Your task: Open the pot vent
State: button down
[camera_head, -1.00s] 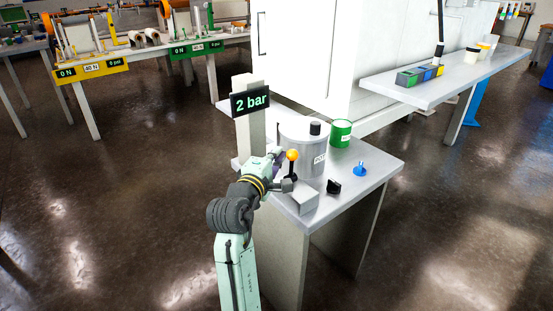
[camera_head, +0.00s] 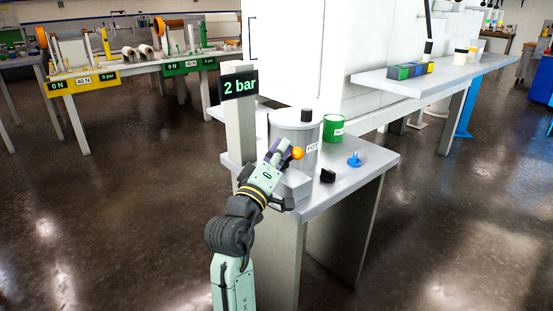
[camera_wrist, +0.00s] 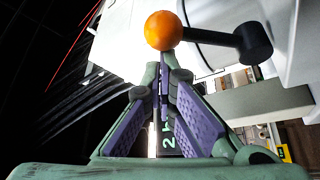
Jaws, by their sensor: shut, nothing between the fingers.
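The grey pot (camera_head: 285,132), with a white label, stands on a small grey stand. An orange ball (camera_head: 297,153) sits in front of the pot. In the wrist view the ball (camera_wrist: 163,30) is the end of a dark lever (camera_wrist: 210,37) that runs right to a black hub (camera_wrist: 253,42). My gripper (camera_head: 284,148) is at the ball's left in the head view and hides the lever there. In the wrist view my gripper (camera_wrist: 160,66) is shut and empty, its tips right below the ball. I cannot tell whether they touch it.
A "2 bar" sign (camera_head: 238,86) tops a post (camera_head: 240,130) left of the pot. A green can (camera_head: 333,129), a blue fitting (camera_head: 354,159), a black piece (camera_head: 328,176) and a grey block (camera_head: 294,187) are on the stand (camera_head: 375,165).

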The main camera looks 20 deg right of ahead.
jog(key=shift+s+f+m, duration=0.2)
jog(key=shift+f+m, duration=0.05)
jog(key=shift+m, duration=0.15)
jog(key=shift+s+d+b, duration=0.2)
jog(key=shift+s+b, duration=0.15)
jog(key=shift+b, duration=0.1)
